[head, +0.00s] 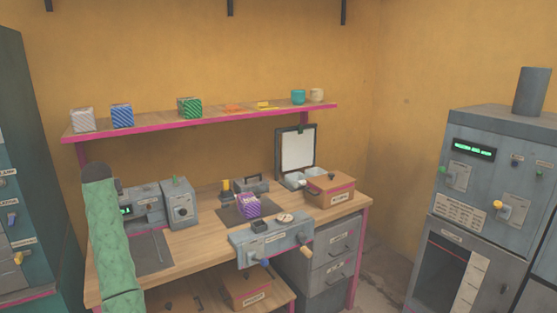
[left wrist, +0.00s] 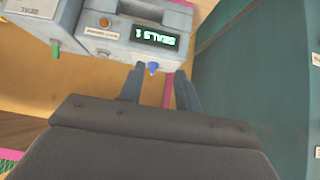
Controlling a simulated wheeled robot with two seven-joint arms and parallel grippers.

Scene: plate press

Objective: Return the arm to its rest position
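My left gripper (left wrist: 158,84) is in the left wrist view, its two fingers spread apart with nothing between them. Behind the gap are a grey machine (left wrist: 165,50) with a lit green display and a blue knob (left wrist: 152,67); I cannot tell whether a fingertip touches it. In the head view my green left arm rises at the left in front of the workbench (head: 205,237); its gripper cannot be made out there. My right gripper is in neither view.
The display machine (head: 145,205) stands beside a grey box (head: 179,203) on the bench. A purple striped cube (head: 247,206) sits on a dark mat. A shelf (head: 215,117) holds cubes and cups. A teal cabinet (left wrist: 262,90) stands close right of my left gripper.

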